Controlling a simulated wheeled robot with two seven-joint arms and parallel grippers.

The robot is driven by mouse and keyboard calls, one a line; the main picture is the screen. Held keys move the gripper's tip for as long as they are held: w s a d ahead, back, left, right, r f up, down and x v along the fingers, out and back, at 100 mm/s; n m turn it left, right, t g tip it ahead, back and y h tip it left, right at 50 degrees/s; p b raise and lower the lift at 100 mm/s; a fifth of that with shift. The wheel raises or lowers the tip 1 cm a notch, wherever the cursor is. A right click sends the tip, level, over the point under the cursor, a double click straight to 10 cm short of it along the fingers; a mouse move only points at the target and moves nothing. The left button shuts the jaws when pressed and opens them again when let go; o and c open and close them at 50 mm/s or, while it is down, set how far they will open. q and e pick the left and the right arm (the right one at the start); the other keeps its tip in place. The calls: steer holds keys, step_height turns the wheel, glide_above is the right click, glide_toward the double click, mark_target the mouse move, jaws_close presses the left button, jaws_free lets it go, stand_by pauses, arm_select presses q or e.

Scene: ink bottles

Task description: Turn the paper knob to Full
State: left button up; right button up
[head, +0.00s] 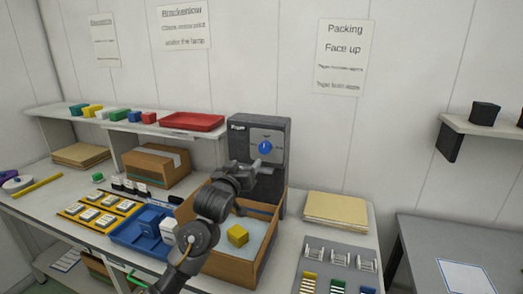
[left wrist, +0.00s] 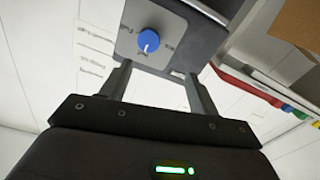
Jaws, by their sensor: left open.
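The blue round paper knob (head: 265,147) is on the front of a dark grey machine (head: 240,146) labelled Paper. In the left wrist view, the knob (left wrist: 148,41) has a white pointer mark and small printed labels around it, too small to read surely. My left gripper (head: 262,167) is in front of the panel, just below the knob in the head view. In the left wrist view, its fingers (left wrist: 158,80) are spread apart and empty, and the knob shows beyond their tips, apparently untouched. My right gripper is not in view.
An open cardboard box (head: 213,262) with a yellow cube (head: 238,236) stands below my left arm. A blue tray (head: 126,235) is left of it. A shelf with a red tray (head: 191,122) is at the back left. Tan boards (head: 336,208) lie right of the machine.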

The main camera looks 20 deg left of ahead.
mark_target(264, 149)
arm_select(q)
steer(key=shift+h, duration=0.3)
steer(key=w+p, duration=0.1)
steer(key=w, duration=0.2)
steer(key=w+d+p, duration=0.1)
steer(key=w, duration=0.2)
steer(key=w+d+p, duration=0.1)
steer(key=w, duration=0.2)
steer(key=shift+w+d+r, duration=0.2)
steer(key=shift+w+d, duration=0.05)
steer(key=shift+w, duration=0.15)
steer(key=shift+w+d+f, duration=0.1)
steer(key=shift+w+d, duration=0.05)
steer(key=shift+w, duration=0.45)
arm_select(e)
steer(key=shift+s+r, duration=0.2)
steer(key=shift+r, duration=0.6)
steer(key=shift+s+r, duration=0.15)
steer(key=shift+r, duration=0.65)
arm_select(q)
steer(key=shift+c, duration=0.3)
